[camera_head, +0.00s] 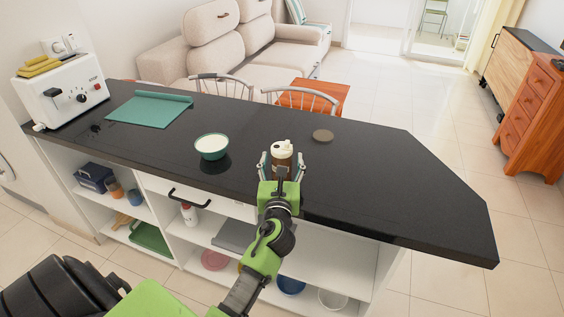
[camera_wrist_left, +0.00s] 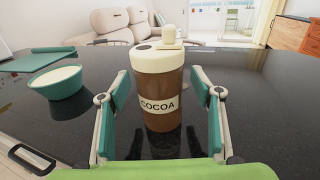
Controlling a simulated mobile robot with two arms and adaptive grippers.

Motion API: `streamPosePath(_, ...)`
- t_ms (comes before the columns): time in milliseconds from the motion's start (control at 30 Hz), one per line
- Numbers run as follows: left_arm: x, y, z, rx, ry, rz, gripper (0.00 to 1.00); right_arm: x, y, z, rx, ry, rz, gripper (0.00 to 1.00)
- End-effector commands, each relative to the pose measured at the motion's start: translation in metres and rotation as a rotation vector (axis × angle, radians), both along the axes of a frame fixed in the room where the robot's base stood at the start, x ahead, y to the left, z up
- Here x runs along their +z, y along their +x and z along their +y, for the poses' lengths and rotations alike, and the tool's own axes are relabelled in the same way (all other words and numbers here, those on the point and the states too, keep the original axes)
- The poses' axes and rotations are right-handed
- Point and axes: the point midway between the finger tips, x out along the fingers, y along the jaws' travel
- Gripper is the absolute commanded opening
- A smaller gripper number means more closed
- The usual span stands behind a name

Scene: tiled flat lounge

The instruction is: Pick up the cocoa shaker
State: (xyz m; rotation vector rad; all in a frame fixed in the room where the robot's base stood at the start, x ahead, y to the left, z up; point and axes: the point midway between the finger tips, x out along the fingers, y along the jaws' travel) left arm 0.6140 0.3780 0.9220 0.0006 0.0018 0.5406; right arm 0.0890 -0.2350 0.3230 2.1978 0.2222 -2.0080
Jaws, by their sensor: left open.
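The cocoa shaker (camera_head: 283,152) stands upright on the black counter (camera_head: 400,185), near its front edge. It has a brown body, a cream lid and a "COCOA" label, which reads clearly in the left wrist view (camera_wrist_left: 160,92). My left gripper (camera_head: 281,165) is open, with one finger on each side of the shaker. In the left wrist view the fingers (camera_wrist_left: 160,105) show gaps to the shaker on both sides. The shaker's lower part is hidden by the gripper in the head view. My right gripper is not in view.
A green bowl with white contents (camera_head: 212,147) stands left of the shaker. A round brown coaster (camera_head: 323,135) lies behind it to the right. A teal mat (camera_head: 150,110) and a white toaster (camera_head: 62,92) are farther left. The counter's right part is clear. Chairs stand behind.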

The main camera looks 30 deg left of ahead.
Motion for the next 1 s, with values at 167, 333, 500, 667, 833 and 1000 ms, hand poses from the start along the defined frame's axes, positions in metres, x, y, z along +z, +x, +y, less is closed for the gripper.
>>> streamPosePath(167,0.000,0.004,0.002,-0.001,-0.001,0.001,0.59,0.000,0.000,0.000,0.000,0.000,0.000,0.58)
streamPosePath(333,0.000,0.004,0.002,-0.001,0.000,0.000,0.44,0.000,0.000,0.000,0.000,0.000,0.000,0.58)
streamPosePath(500,0.000,0.004,0.002,-0.001,0.000,0.000,0.14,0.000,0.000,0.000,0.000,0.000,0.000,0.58)
streamPosePath(667,0.000,0.004,0.002,-0.001,0.001,-0.001,0.14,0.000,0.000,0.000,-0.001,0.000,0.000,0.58)
streamPosePath(833,0.004,0.004,0.002,-0.001,0.001,-0.002,0.14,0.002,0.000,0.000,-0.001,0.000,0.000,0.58)
streamPosePath(1000,0.021,0.004,0.002,-0.002,0.003,-0.004,0.14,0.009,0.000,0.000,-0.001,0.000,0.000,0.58)
